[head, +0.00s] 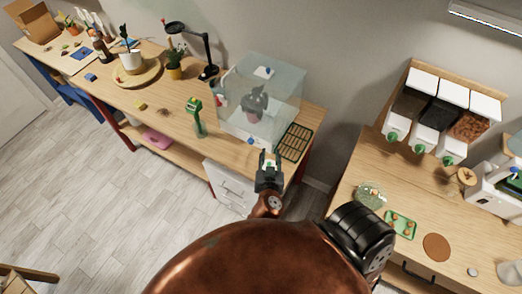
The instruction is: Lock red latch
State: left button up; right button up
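A clear glass box (285,85) stands on the long wooden table, with a dark plant pot (256,103) inside it. A small red part (219,99), which may be the red latch, shows at the box's left side; it is too small to tell whether it is locked. A blue knob (250,141) is low on the front, and another blue piece (264,71) is on the lid. My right gripper (268,158) is at the table's front edge, just right of the front knob in the picture; its finger opening is unclear. My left gripper is out of view.
White drawers (232,186) are below. Dispensers (437,113) stand over the right-hand counter.

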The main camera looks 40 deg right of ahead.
jog(key=shift+s+d+f+n+g+y, duration=0.15)
jog(key=shift+s+d+f+g, duration=0.1)
jog(key=shift+s+d+f, duration=0.25)
jog(key=shift+s+d+f+n+g+y, duration=0.2)
jog(key=shift+s+f+g, duration=0.1)
jog(key=shift+f, duration=0.4)
